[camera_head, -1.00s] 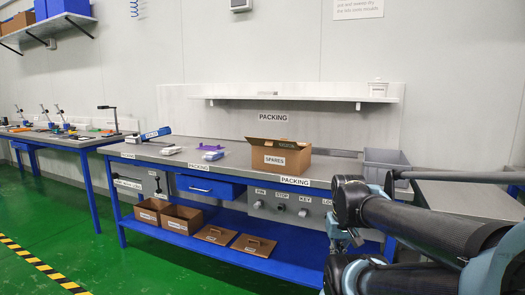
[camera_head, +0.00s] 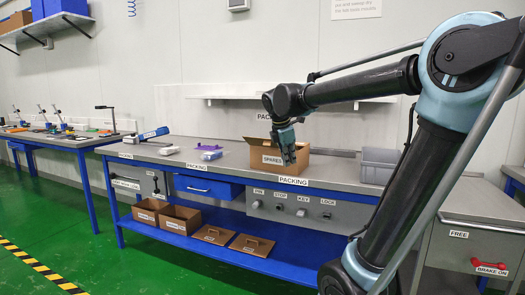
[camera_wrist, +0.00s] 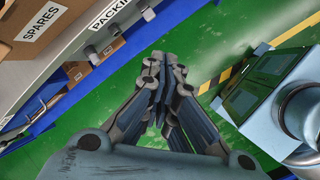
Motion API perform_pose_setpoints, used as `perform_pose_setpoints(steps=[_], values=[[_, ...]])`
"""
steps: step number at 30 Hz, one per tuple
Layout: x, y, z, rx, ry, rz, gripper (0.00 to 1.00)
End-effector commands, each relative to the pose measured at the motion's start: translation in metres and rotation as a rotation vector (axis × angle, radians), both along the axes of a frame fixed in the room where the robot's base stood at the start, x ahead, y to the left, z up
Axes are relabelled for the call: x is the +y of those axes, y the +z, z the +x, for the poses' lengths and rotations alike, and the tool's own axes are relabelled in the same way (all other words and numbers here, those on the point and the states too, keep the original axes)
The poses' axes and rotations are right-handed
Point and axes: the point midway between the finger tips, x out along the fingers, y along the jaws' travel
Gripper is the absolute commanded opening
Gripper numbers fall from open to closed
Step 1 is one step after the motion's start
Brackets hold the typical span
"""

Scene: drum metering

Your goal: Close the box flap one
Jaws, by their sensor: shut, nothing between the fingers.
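A brown cardboard box labelled SPARES (camera_head: 262,157) stands on the packing bench, its top open and a flap (camera_head: 258,143) raised at its left side. My gripper (camera_head: 290,160) is in front of the box's right part in the head view and hides some of it. In the wrist view my gripper (camera_wrist: 168,100) is shut and empty, with green floor beyond the fingers. The box (camera_wrist: 35,22) shows at the top left of the wrist view, apart from the fingers. The box's far flaps are partly hidden, so I cannot tell how each stands.
The packing bench (camera_head: 225,172) has a white item (camera_head: 168,150) and a blue-white item (camera_head: 210,155) left of the box. A grey bin (camera_head: 378,162) stands right of it. Brown boxes (camera_head: 180,218) and lids sit on the blue lower shelf (camera_head: 270,250). A shelf hangs above the bench.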

Motion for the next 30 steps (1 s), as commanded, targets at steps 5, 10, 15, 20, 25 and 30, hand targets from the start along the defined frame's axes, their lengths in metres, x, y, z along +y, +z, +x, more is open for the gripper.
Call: perform_pose_setpoints(steps=[5,10,15,20,25,30], values=[[0.068,0.034,0.044,0.016,0.356,-0.167,0.0],[0.116,0.053,0.068,0.028,0.589,-0.289,0.0],[0.138,0.06,0.078,0.035,0.696,-0.349,0.0],[0.139,0.053,0.084,0.036,0.712,-0.359,0.0],[0.133,0.032,0.096,0.036,0.71,-0.358,0.0],[0.126,0.008,0.11,0.035,0.71,-0.357,0.0]])
